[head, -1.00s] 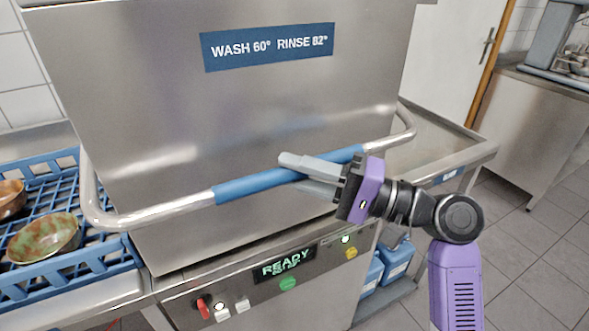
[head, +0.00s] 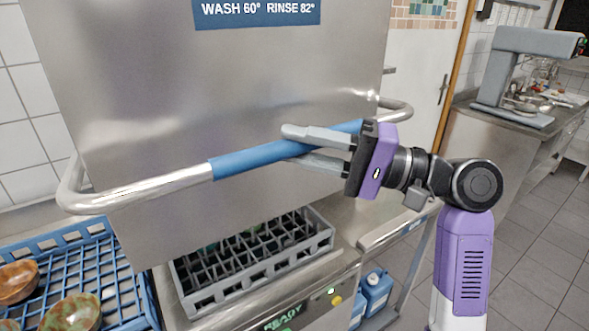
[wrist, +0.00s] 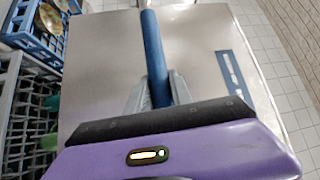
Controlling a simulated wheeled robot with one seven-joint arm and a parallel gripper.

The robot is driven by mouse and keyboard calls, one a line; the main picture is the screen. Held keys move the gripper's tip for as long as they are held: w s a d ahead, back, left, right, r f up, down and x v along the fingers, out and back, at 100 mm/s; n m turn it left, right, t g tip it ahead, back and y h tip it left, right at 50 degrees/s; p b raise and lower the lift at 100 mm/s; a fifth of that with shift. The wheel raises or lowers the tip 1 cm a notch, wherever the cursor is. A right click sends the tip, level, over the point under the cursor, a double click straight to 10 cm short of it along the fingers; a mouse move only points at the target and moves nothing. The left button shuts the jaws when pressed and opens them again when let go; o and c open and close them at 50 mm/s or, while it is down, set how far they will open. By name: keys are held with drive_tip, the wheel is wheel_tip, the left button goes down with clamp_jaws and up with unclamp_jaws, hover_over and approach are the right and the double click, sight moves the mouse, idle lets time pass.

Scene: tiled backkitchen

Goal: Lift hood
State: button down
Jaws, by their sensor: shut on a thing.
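The steel dishwasher hood (head: 230,100) is partly raised, its lower edge above the machine's deck. A bent steel bar handle (head: 140,192) with a blue grip sleeve (head: 240,160) runs across its front. My gripper (head: 308,146) is shut on the sleeve near its right end, one finger above and one below it. The wrist view shows the sleeve (wrist: 153,50) between my two fingers (wrist: 158,90), with the hood's steel face (wrist: 205,60) behind. A grey rack (head: 250,262) shows in the opening under the hood; its contents are mostly hidden.
A blue rack (head: 75,265) with bowls (head: 72,313) stands at the left. Blue canisters (head: 375,290) sit below the right-hand side table. A counter with a grey appliance (head: 510,70) is at the back right. Tiled floor (head: 545,240) is clear at the right.

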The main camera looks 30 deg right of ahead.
drive_tip(key=w+r, duration=0.1)
drive_tip(key=r, duration=0.4)
drive_tip(key=w+r+p, duration=0.1)
drive_tip(key=r, duration=0.4)
drive_tip(key=w+r, duration=0.1)
drive_tip(key=r, duration=0.3)
drive_tip(key=shift+r+p, duration=0.4)
drive_tip(key=c, duration=1.1)
unclamp_jaws()
drive_tip(key=shift+r, duration=0.1)
drive_tip(key=shift+c, duration=0.2)
drive_tip(key=shift+f, duration=0.3)
drive_tip(key=b+v, duration=0.2)
drive_tip(key=v, duration=0.5)
drive_tip(key=shift+s+d+b, duration=0.25)
drive_tip(key=shift+s+b, duration=0.05)
drive_tip(key=shift+b, duration=0.1)
